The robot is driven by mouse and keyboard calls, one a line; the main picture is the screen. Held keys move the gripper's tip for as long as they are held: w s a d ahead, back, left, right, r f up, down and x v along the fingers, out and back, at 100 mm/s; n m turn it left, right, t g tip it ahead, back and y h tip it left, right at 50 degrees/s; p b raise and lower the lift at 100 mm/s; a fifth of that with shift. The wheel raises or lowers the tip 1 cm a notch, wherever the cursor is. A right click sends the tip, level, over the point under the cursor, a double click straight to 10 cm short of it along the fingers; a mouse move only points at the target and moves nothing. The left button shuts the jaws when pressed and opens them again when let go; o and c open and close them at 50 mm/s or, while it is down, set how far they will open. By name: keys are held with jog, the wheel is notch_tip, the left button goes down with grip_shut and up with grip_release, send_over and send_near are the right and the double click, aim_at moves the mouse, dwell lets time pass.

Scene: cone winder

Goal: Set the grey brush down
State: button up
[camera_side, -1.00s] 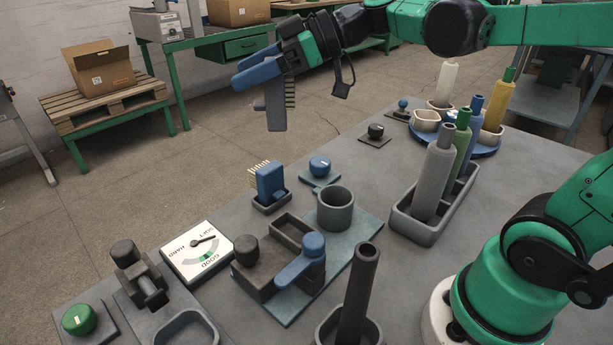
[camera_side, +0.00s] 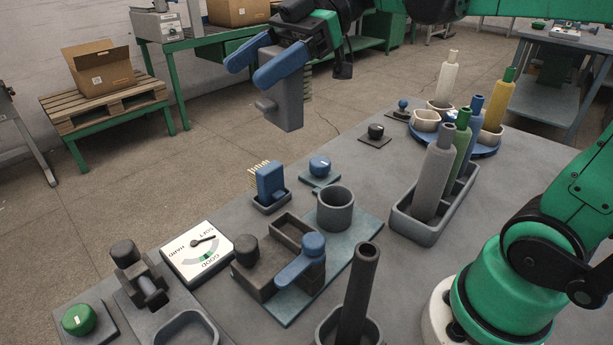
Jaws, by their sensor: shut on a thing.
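My gripper (camera_side: 248,72), with two blue fingers, is at the top centre-left of the side view. It is shut on the grey brush (camera_side: 286,104). The brush hangs upright in the air, its block end down and its pale bristles facing right. It appears well above the table and touches nothing below. Part of its upper end is hidden by the near blue finger. A blue brush (camera_side: 270,181) with yellowish bristles stands in a small dark holder (camera_side: 272,206) on the table, lower in the picture than my gripper.
A blue knob (camera_side: 320,166), a grey cup (camera_side: 335,210) and a dial plate (camera_side: 197,252) are near the blue brush. A grey tray (camera_side: 412,229) holds several cones at right. A black knob (camera_side: 375,132) sits farther back. Bare table (camera_side: 385,170) lies between them.

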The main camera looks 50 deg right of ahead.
jog(key=s+n+g, duration=0.1)
jog(key=s+r+n+g, duration=0.1)
jog(key=shift+a+g, duration=0.1)
jog(key=shift+g, duration=0.2)
notch_tip(320, 180, down, 20)
jog(key=shift+r, duration=0.25)
dwell(0.4)
jog(key=shift+f, duration=0.2)
jog(key=o, duration=1.3)
jog(key=v, duration=0.7)
jog(key=shift+d, duration=0.25)
